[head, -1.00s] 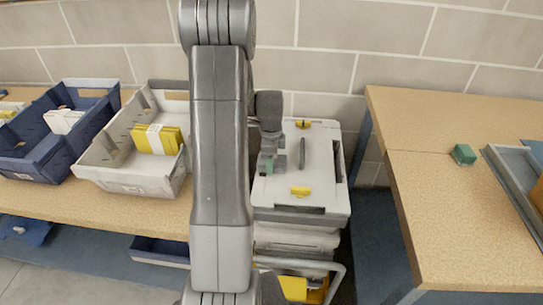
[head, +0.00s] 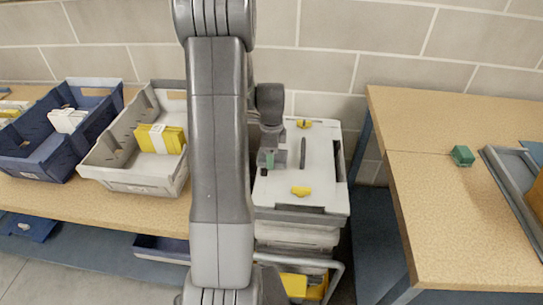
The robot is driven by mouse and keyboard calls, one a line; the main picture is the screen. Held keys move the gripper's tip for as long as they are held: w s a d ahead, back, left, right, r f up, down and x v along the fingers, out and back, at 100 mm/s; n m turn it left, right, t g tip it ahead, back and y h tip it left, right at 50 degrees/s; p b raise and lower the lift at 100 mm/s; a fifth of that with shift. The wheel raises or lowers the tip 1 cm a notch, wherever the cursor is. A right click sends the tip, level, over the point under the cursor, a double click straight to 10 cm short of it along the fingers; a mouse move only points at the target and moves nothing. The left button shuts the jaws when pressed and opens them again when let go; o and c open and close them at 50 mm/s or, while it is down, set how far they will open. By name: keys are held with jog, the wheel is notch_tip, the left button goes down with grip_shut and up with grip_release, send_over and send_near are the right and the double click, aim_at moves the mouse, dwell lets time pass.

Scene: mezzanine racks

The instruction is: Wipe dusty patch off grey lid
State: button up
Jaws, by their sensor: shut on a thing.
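The grey lid (head: 325,172) tops a stacked case in the middle of the head view. It has a dark handle (head: 303,153) and yellow latches at its far edge (head: 304,123) and near edge (head: 301,190). My gripper (head: 269,166) is over the left side of the lid, shut on a small green piece (head: 270,160) that is mostly hidden by the jaws. I cannot tell whether the green piece touches the lid. I cannot make out a dusty patch; my arm hides the lid's left edge.
A green block (head: 463,156) and a grey tray (head: 497,165) are on the right table (head: 440,220). A blue bin (head: 30,165) and a light grey bin (head: 130,180), both holding packets, stand on the left bench. A block wall is close behind the case.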

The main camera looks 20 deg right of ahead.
jog(key=shift+r+p, duration=0.5)
jog(key=shift+r, duration=0.65)
jog(key=shift+r, duration=0.1)
jog(key=shift+r+p, duration=1.1)
jog(key=shift+r, duration=0.4)
jog(key=shift+f, duration=0.1)
